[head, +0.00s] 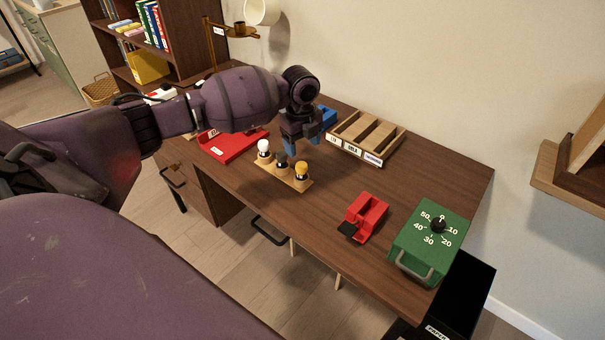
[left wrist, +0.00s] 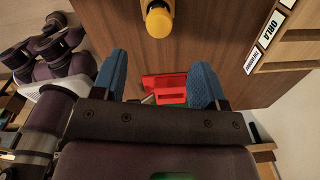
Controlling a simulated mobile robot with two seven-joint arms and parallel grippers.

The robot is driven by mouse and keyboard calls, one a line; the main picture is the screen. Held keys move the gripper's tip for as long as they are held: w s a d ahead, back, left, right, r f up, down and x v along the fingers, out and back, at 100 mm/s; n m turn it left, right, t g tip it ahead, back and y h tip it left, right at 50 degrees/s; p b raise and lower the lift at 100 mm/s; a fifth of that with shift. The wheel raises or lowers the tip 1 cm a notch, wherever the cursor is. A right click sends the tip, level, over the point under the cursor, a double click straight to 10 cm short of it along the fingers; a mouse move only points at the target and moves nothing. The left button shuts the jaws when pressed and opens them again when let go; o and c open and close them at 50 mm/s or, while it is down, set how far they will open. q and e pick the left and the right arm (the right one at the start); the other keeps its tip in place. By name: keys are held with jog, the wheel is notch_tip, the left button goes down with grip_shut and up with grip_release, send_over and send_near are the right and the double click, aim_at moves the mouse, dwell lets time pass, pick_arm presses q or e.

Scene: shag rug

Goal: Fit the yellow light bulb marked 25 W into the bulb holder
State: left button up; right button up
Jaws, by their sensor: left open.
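The 25 W marking is too small to read. In the left wrist view the yellow bulb (left wrist: 159,22) is beyond the fingers, apart from them. My left gripper (head: 303,145) is open and empty, just above and behind the strip; its blue fingers are spread in the wrist view (left wrist: 158,82). A brown stand (head: 210,45) with a small arm at the back may be the bulb holder; I cannot tell.
A red block-like device (head: 367,212) and a green dial box (head: 414,238) are at the right. The desk between strip and red device is clear.

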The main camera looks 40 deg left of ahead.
aim_at(302, 165)
pick_arm(q)
notch_tip(302, 165, down, 9)
jog(key=shift+a+f+b, duration=0.1)
jog(key=shift+f+b, duration=0.05)
jog(key=shift+b, duration=0.55)
jog(key=c, duration=1)
